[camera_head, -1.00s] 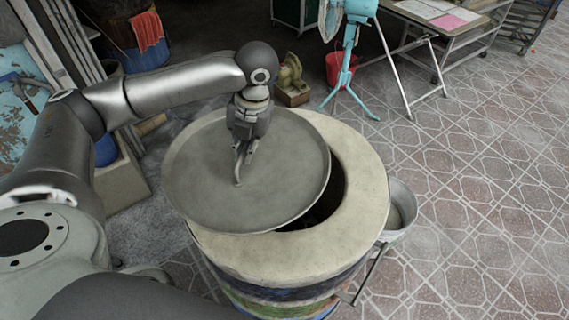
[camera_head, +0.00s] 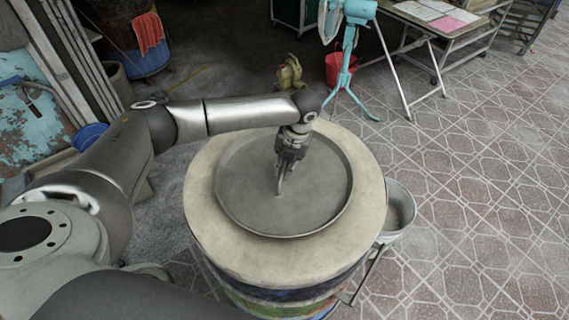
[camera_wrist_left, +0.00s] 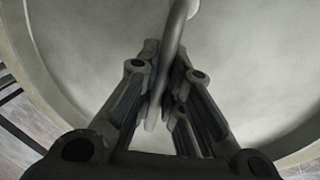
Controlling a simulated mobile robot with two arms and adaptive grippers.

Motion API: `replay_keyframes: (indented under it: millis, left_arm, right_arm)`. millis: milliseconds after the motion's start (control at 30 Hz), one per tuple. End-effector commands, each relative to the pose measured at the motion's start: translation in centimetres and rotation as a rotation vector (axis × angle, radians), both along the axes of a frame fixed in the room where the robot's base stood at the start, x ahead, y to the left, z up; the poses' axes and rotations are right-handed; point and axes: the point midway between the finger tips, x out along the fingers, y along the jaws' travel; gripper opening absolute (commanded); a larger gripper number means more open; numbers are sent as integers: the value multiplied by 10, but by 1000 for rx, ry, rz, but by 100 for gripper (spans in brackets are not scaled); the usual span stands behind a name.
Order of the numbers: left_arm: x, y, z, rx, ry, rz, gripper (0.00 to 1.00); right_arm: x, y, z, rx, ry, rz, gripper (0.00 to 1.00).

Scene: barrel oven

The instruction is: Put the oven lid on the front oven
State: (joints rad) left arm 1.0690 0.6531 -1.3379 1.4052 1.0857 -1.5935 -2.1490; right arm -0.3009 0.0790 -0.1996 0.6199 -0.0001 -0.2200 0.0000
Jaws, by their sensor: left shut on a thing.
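The oven lid (camera_head: 250,205) is a round grey metal disc with a raised rim. In the head view it lies over the middle of the front oven (camera_head: 203,215), a barrel with a broad pale top ring. The lid covers the dark opening, and pale ring shows all around it. Whether it rests fully on the ring I cannot tell. My left gripper (camera_head: 281,188) is above the lid's middle, shut on its handle. In the left wrist view the curved handle (camera_wrist_left: 178,45) runs between the fingers (camera_wrist_left: 160,100), with the lid (camera_wrist_left: 250,60) behind. My right gripper is not in view.
A metal bucket (camera_head: 402,215) hangs at the oven's right side. A teal fan (camera_head: 347,60), a red bucket (camera_head: 334,68) and a table (camera_head: 440,20) stand behind. Another barrel (camera_head: 150,62) with an orange cloth is at back left. Tiled floor is clear at right.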

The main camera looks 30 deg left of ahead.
Motion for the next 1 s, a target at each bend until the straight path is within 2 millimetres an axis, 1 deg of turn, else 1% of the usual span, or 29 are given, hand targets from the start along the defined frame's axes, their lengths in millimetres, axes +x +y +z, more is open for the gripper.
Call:
replay_keyframes:
  millis: [33,333,367,400,500,533,867,967,1000]
  left_arm:
    - [1,-1,-1,-1,-2,0,0]
    - [1,0,-3,-1,-3,-1,0]
    - [0,0,-5,-1,-1,0,12]
    - [0,0,-4,-1,-1,0,17]
    - [0,0,-4,-1,-1,0,30]
    - [0,0,-4,-1,-1,0,31]
    - [1,-1,-2,-1,-2,0,31]
    - [2,-2,7,-2,-4,-1,31]
    - [2,-4,13,-3,-6,-1,31]
  right_arm:
    - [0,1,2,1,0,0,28]
    - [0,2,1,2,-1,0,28]
    - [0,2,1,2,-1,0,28]
    - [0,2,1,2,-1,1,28]
    - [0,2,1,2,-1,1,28]
    - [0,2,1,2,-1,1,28]
    - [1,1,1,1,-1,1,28]
    - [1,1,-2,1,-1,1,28]
    - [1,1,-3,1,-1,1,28]
